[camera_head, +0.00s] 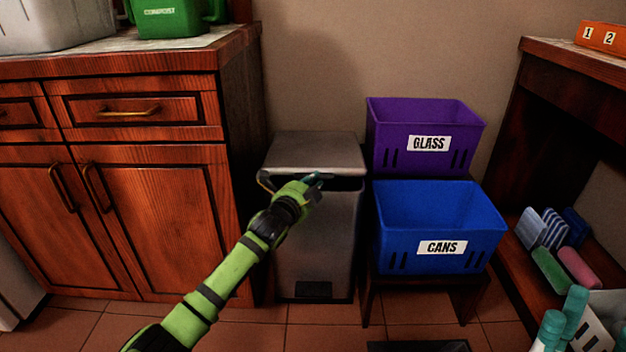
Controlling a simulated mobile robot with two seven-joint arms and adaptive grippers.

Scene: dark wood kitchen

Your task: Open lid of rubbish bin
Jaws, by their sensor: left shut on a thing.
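The rubbish bin (334,245) is a grey metal box standing on the floor between the wooden cabinet and the coloured bins. Its flat grey lid (318,150) sits on top, with a dark gap showing under its front edge at the right. A dark pedal shows at the bin's foot. My left gripper (318,180), on a green arm, is at the front edge of the lid and shut on it. The fingertips are small and partly hidden by the hand. My right gripper is not in view.
A purple GLASS bin (461,127) and a blue CANS bin (400,257) stand close on the right. A wooden cabinet (150,190) stands close on the left. A shelf unit with cloths and bottles is at the far right. Tiled floor shows in front.

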